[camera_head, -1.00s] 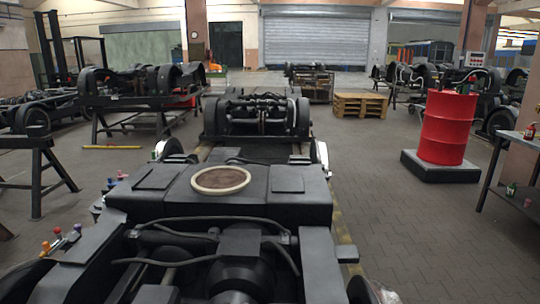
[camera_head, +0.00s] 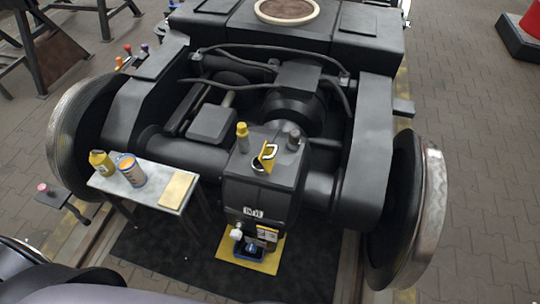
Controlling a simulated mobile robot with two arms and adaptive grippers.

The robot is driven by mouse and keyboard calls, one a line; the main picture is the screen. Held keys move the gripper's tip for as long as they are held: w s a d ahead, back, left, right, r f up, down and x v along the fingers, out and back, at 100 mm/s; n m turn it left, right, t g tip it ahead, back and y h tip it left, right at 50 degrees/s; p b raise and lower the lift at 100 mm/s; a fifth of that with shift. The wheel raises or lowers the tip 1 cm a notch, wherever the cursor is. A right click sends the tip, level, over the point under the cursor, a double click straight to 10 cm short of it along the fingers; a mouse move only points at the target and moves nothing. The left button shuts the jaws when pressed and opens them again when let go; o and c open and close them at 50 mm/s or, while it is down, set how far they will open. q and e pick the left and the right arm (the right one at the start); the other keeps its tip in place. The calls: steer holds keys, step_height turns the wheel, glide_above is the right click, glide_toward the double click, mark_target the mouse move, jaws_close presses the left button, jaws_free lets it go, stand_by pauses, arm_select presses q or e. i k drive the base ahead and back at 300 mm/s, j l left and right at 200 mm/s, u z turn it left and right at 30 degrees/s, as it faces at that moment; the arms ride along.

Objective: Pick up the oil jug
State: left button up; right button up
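I cannot tell for sure which thing is the oil jug. A yellow bottle (camera_head: 101,163) stands on the small grey table (camera_head: 152,205) at the left, beside a white, blue and orange can (camera_head: 131,171). On top of the dark gearbox (camera_head: 263,190) are a yellow bottle-shaped thing (camera_head: 243,137) and a yellow piece with a pale loop (camera_head: 267,153). Below, on a yellow mat (camera_head: 262,262), is a small blue-based thing (camera_head: 249,250), too small to make out. Neither of my grippers shows in view.
A flat tan pad (camera_head: 177,190) lies on the table's right end. The bogie frame (camera_head: 360,150) rises behind, with large wheels at left (camera_head: 75,125) and right (camera_head: 420,210). Paved floor (camera_head: 475,130) is clear at the right. A red drum (camera_head: 532,20) stands at the upper right.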

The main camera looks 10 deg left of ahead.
mark_target(127, 164)
steer(key=u, duration=1.75)
steer(key=i+j, duration=0.1)
steer(key=j, duration=0.55)
steer(key=z, duration=0.05)
